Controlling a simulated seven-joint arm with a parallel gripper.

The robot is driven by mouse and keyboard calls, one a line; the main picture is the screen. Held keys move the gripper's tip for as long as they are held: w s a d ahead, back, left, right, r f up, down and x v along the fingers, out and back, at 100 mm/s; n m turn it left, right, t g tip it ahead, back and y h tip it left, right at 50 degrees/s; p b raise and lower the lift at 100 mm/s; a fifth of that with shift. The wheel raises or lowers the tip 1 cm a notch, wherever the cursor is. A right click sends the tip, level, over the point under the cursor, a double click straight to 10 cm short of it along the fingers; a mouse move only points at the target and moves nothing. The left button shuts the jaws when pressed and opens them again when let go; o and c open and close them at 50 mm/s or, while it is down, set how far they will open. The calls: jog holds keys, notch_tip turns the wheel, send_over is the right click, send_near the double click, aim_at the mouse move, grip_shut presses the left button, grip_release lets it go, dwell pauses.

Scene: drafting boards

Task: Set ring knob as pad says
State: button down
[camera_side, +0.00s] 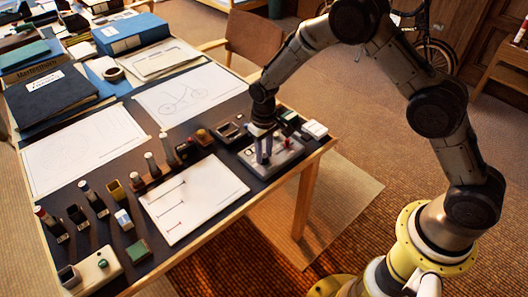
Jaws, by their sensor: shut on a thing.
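My gripper (263,157) points down over a light grey panel (284,159) near the right end of the dark table. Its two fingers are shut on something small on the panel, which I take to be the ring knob. The fingers hide most of it, so its setting cannot be read. Small dark and red parts show on the panel to the right of the fingers. A white sheet (205,205) with several short dark marks lies left of the panel. I cannot tell whether this sheet is the pad.
Stamps and small blocks stand in rows left of the sheet. A pale box with a green button (103,264) sits at the front left corner. Drawing sheets (185,95) and blue binders (130,33) lie further back. A wooden chair (258,40) stands behind.

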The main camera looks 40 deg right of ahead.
aim_at(264, 155)
jog(key=m, duration=0.6)
jog(key=shift+r+m, duration=0.1)
jog(key=shift+m, duration=0.3)
dwell(0.4)
jog(key=c, duration=0.6)
grip_release()
notch_tip(264, 155, up, 14)
jog(key=shift+f, duration=0.1)
jog(key=shift+d, duration=0.1)
